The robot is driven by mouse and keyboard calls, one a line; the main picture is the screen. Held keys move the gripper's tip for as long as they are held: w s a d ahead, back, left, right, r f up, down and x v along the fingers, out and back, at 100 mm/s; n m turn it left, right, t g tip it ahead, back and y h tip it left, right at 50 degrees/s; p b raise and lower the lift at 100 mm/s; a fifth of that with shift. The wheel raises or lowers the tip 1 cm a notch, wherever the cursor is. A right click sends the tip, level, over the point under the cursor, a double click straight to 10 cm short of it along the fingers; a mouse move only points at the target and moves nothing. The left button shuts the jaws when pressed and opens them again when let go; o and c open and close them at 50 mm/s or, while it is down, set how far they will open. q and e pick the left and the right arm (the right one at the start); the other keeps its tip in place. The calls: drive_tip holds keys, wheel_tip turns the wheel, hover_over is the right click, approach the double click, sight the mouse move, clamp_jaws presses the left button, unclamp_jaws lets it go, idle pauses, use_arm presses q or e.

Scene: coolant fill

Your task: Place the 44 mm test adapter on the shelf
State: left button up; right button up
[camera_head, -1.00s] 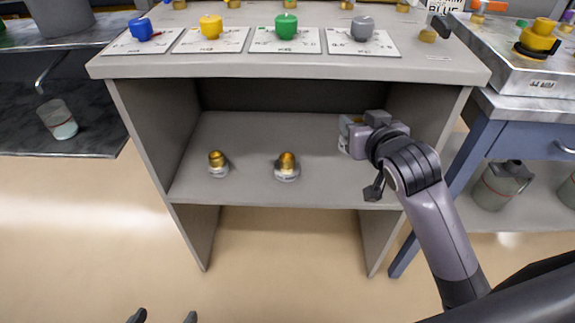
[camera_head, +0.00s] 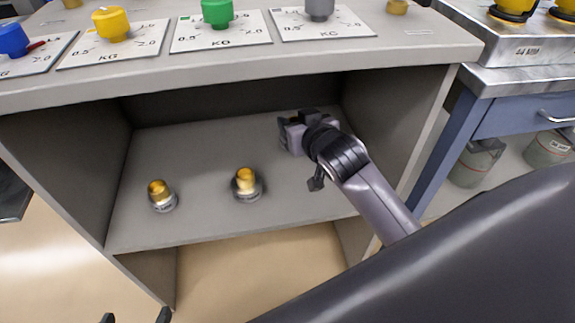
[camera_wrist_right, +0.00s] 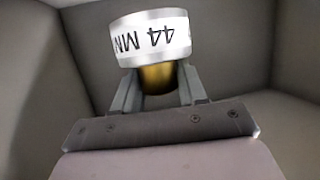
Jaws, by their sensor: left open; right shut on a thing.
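The 44 mm test adapter (camera_wrist_right: 152,38) shows in the right wrist view, a pale ring marked "44 MM" with a brass part between my right gripper's fingers (camera_wrist_right: 158,88). My right gripper (camera_head: 290,132) is shut on it inside the open bay, over the right part of the shelf (camera_head: 205,165). The head view does not clearly show the adapter, and I cannot tell whether it touches the shelf. My left gripper (camera_head: 136,318) is at the bottom edge of the head view, its two dark fingertips apart, empty and below the shelf.
Two brass adapters with pale bases, one at the left (camera_head: 161,196) and one in the middle (camera_head: 246,184), stand on the shelf. The bay's right wall (camera_head: 395,115) is close to my right arm. The bench top (camera_head: 380,52) overhangs the shelf.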

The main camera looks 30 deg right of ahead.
wheel_tip(320, 180, down, 12)
drive_tip(key=b, duration=0.4)
drive_tip(key=shift+r, duration=0.1)
use_arm(q)
drive_tip(key=d, duration=0.1)
drive_tip(key=w+d+h, duration=0.1)
drive_tip(key=d+h, duration=0.1)
drive_tip(key=shift+w+d+f+n, duration=0.25)
drive_tip(key=shift+w+f+n, duration=0.05)
use_arm(e)
drive_tip(key=o, duration=1.1)
